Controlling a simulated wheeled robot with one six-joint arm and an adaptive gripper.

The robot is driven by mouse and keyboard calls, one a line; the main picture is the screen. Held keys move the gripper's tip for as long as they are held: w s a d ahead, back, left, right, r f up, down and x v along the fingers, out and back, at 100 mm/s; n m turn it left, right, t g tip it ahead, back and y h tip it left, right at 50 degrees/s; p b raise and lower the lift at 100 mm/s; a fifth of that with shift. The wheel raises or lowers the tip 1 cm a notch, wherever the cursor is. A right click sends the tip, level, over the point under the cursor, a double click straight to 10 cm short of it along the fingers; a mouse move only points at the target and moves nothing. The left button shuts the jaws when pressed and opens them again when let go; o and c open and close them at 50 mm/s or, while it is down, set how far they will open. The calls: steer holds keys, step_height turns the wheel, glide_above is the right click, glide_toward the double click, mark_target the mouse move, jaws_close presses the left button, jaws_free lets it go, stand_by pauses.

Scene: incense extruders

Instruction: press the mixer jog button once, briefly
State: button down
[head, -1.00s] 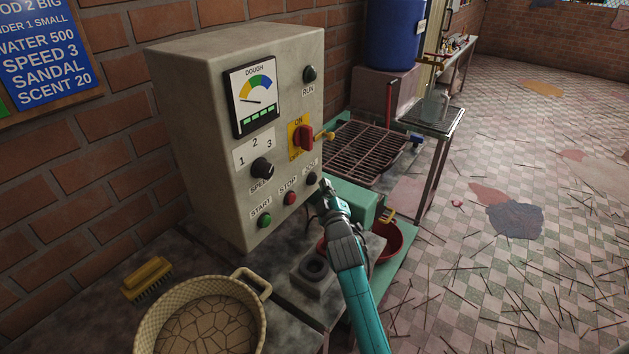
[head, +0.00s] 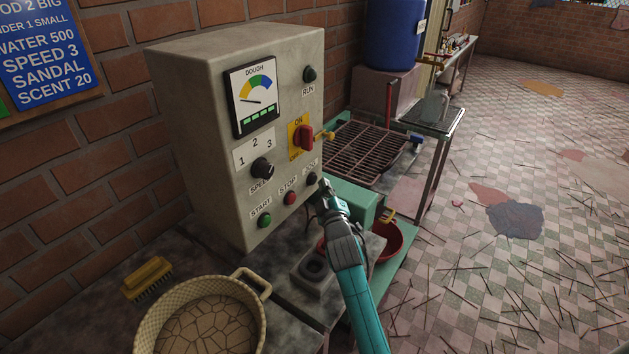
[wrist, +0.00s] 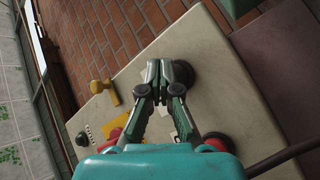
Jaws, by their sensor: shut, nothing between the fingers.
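The black jog button (head: 312,178) is at the lower right of the grey control box (head: 200,120), under its partly covered label. My gripper (head: 323,184) is shut and empty, its tips right beside the button in the head view. In the wrist view my closed fingertips (wrist: 164,70) overlap a dark round button (wrist: 187,75), which looks like the jog button. I cannot tell whether they touch it. The red stop button (head: 290,198) and green start button (head: 265,220) sit to the left along the same row.
A black speed knob (head: 262,168) and a red on/off switch (head: 304,137) are above the buttons. The run lamp (head: 310,74) looks dark. Below stand a woven basket (head: 248,320), a brush (head: 147,279) and a red bowl (head: 392,241). A metal rack (head: 365,150) is behind.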

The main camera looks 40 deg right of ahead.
steer(key=shift+w, duration=0.15)
stand_by(0.4)
steer(key=shift+w+a, duration=0.1)
steer(key=shift+w, duration=0.15)
steer(key=shift+w+a, duration=0.2)
steer(key=shift+w, duration=0.25)
stand_by(0.9)
steer(key=shift+s, duration=0.15)
stand_by(1.5)
steer(key=shift+s+d, duration=0.3)
steer(key=shift+s, duration=0.4)
steer(key=s, duration=0.1)
steer(key=s+d, duration=0.1)
steer(key=s, duration=0.2)
steer(key=shift+s+d, duration=0.4)
stand_by(0.4)
